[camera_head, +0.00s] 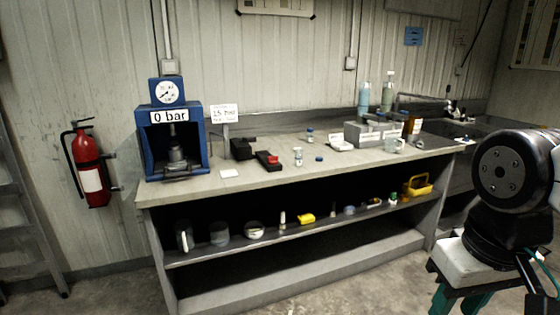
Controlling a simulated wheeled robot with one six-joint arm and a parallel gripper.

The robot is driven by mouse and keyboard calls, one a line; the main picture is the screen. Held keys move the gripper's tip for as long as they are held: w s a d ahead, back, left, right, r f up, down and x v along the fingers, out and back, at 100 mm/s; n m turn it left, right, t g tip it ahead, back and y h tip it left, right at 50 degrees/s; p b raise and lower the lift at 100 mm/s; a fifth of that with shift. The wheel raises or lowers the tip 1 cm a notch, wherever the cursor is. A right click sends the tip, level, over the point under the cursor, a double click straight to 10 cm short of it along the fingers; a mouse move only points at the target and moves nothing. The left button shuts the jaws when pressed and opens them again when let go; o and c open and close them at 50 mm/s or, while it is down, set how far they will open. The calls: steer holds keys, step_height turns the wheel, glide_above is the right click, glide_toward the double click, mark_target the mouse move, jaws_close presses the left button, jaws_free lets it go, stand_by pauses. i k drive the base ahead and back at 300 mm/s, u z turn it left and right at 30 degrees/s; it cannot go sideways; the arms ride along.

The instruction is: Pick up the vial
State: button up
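A small clear vial (298,157) with a pale cap stands upright on the grey workbench (215,187), near its front edge around the middle. A small blue-topped item (310,136) that may be another vial is farther back on the bench. A small blue cap-like piece (319,159) lies just right of the clear vial. My arm shows as a large dark joint at the right edge, well away from the vial. My gripper cannot be made out in this view.
A blue press (190,108) with a "0 bar" sign stands at the bench's left end. A black box (241,149) and a red-and-black device (268,160) sit left of the vial. A grey rack (367,133) and bottles stand to the right. The shelf below holds several containers.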

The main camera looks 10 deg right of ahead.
mark_target(299, 161)
steer(key=u, duration=0.05)
steer(key=i, duration=0.4)
steer(key=u, duration=0.6)
steer(key=i, duration=2.35)
steer(key=z, duration=0.25)
